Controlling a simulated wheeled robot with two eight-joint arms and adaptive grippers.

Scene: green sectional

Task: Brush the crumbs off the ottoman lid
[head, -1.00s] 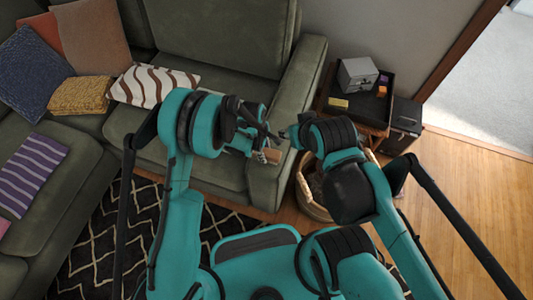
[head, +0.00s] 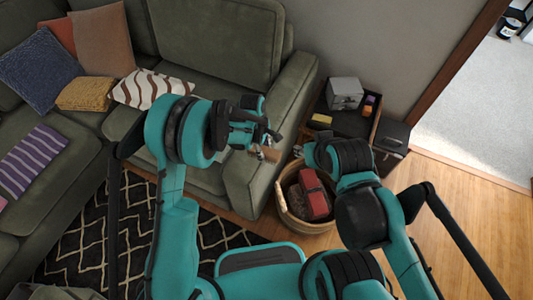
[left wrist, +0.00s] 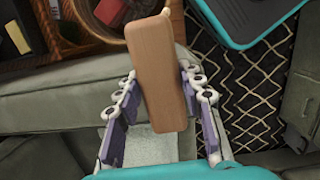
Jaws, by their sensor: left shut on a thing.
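My left gripper (head: 262,140) is shut on a wooden brush, whose brown end (head: 268,154) shows past the fingers in front of the sofa arm. In the left wrist view the brush's smooth wooden back (left wrist: 157,75) lies between the two finger linkages of the left gripper (left wrist: 160,95). Its bristles are hidden there. My right gripper (head: 300,148) is mostly hidden by its own wrist, near the basket; its fingers are unclear. A grey-green edge (head: 55,294) at the bottom left may be the ottoman, but I cannot tell. I see no crumbs.
A green sectional sofa (head: 215,50) with cushions fills the left and back. A wicker basket (head: 285,212) holds a red object (head: 314,193). Behind it stands a low table with a black tray (head: 350,123) and a grey box (head: 345,92). The wooden floor (head: 480,210) is open at right.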

